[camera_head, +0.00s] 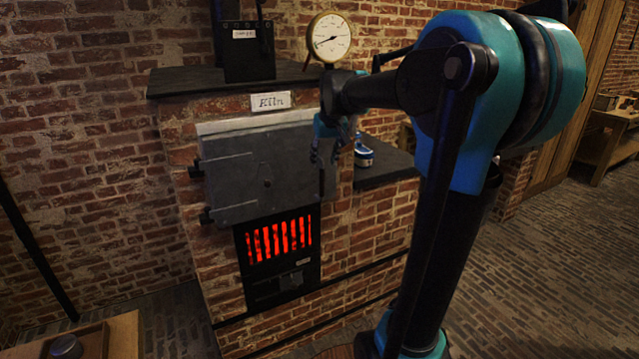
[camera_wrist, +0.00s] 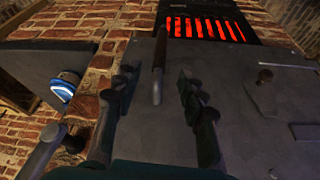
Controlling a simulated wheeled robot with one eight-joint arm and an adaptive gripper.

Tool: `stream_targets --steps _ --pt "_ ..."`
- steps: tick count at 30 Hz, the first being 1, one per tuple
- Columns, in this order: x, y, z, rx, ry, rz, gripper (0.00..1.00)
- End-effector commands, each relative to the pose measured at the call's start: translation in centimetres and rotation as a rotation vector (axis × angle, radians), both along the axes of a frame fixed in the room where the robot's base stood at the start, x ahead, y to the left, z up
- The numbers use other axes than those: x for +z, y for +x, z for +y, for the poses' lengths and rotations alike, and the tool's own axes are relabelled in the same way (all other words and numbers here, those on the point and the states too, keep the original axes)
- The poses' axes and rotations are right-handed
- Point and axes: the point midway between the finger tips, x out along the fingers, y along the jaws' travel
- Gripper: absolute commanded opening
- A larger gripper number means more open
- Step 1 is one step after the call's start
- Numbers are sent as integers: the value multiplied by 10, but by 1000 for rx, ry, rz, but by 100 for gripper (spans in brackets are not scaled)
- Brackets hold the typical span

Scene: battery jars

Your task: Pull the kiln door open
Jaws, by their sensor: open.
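The kiln door (camera_head: 245,178) is a grey metal plate on the front of the brick kiln, with hinges on its left side. A pale strip shows along its top edge; I cannot tell whether it is fully shut. Its handle (camera_head: 321,181) is a dark upright bar near the right edge. In the wrist view the handle (camera_wrist: 158,65) lies between the two spread fingers of my gripper (camera_wrist: 158,80), with gaps on both sides. The door (camera_wrist: 235,110) fills much of that view. My gripper (camera_head: 330,148) is open at the door's right side, by the handle.
A red-glowing grate (camera_head: 278,240) sits below the door. A dark side shelf (camera_head: 380,168) to the right bears a blue-and-white jar (camera_head: 363,156). A round gauge (camera_head: 329,38) stands above. The brick floor (camera_head: 520,270) at the right is clear.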

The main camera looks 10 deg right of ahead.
Motion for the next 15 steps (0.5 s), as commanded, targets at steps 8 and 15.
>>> stream_targets --steps 8,15 --pt "-52 22 3 0 0 0 41" --pt "-88 36 4 0 0 0 41"
